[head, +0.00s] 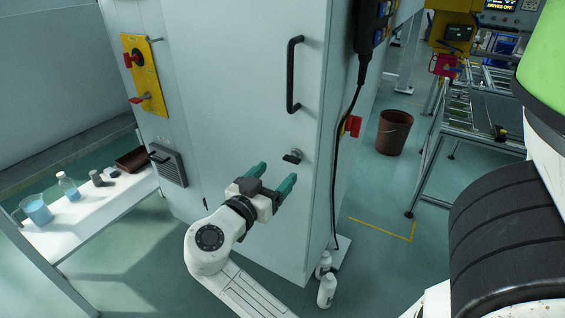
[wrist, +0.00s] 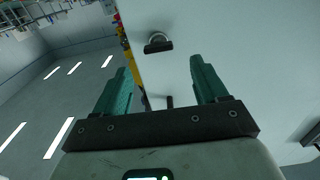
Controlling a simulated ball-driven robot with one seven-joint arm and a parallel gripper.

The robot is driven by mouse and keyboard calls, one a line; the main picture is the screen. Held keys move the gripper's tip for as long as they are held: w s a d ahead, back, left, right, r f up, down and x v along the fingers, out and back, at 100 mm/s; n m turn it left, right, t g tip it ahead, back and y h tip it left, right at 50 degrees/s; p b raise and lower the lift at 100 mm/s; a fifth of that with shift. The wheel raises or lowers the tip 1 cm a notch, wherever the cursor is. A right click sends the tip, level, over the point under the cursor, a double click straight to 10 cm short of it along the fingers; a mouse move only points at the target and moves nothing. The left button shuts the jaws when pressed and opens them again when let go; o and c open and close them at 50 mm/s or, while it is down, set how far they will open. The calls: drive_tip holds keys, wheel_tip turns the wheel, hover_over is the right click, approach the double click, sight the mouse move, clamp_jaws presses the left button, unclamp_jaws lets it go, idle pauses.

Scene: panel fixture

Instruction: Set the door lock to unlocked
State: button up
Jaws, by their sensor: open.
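The door lock (head: 293,156) is a small silver round base with a dark lever, set on the pale cabinet door (head: 240,110) below its black bar handle (head: 293,75). In the wrist view the lock (wrist: 158,43) lies beyond the fingertips, roughly between their lines, with its dark bar near level in the picture. My gripper (head: 275,177) has green fingers, spread apart with nothing between them. It is just below the lock in the head view and apart from it. It also shows in the wrist view (wrist: 158,65).
A yellow panel with red switches (head: 144,75) is on the cabinet's left part. A black pendant (head: 371,28) hangs with its cable along the right edge. A bench (head: 85,213) with containers stands left. White bottles (head: 326,290) stand by the cabinet's foot.

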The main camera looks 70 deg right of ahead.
sight(290, 160)
drive_tip(key=x, duration=0.6)
drive_tip(key=shift+p, duration=0.3)
drive_tip(key=shift+a, duration=0.1)
drive_tip(key=c, duration=1.1)
